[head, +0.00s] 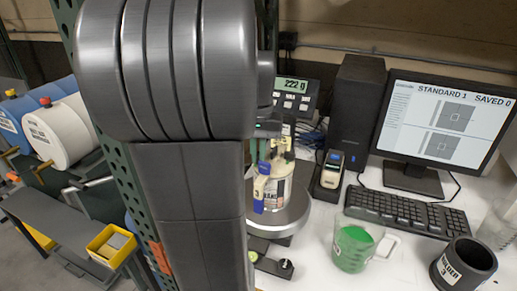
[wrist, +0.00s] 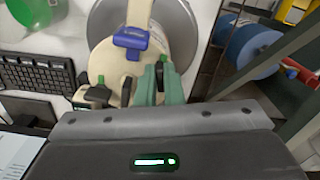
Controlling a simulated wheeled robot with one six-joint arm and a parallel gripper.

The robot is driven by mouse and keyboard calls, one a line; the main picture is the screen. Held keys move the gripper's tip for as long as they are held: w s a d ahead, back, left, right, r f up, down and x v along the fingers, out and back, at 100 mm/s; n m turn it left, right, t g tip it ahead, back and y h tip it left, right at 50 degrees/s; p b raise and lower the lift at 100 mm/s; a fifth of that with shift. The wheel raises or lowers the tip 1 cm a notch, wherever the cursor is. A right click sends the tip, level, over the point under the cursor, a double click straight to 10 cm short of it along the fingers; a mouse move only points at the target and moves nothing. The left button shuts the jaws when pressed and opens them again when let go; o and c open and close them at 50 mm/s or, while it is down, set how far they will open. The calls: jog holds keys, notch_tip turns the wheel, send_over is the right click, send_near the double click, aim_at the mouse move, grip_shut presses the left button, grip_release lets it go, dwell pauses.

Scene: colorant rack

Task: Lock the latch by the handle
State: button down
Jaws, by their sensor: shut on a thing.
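A cream container (wrist: 108,62) stands on the round metal plate (wrist: 184,35) of the scale. A cream upright piece with a blue band (wrist: 131,42) rises over its lid; in the head view a blue and yellow piece (head: 260,186) hangs at the container's front. My gripper (wrist: 126,92) has its dark and green fingers over the near side of the lid, shut on a small part there that seems to be the latch handle. The fingers and my arm hide most of this part, and I cannot tell the latch's position. In the head view my gripper (head: 268,148) is partly behind my arm.
A green-filled clear beaker (head: 352,248), a black cup (head: 463,265), a keyboard (head: 410,211) and a monitor (head: 447,122) stand to the right. The scale display (head: 295,92) reads 222 g. Large drums (head: 62,132) are at the left.

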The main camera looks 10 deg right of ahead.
aim_at(258, 155)
jog(key=shift+m, duration=0.6)
jog(key=c, duration=1.5)
grip_release()
jog(key=shift+c, duration=0.2)
notch_tip(258, 155, up, 6)
jog(key=p, duration=0.4)
jog(key=shift+r, duration=1)
jog(key=shift+f, duration=0.1)
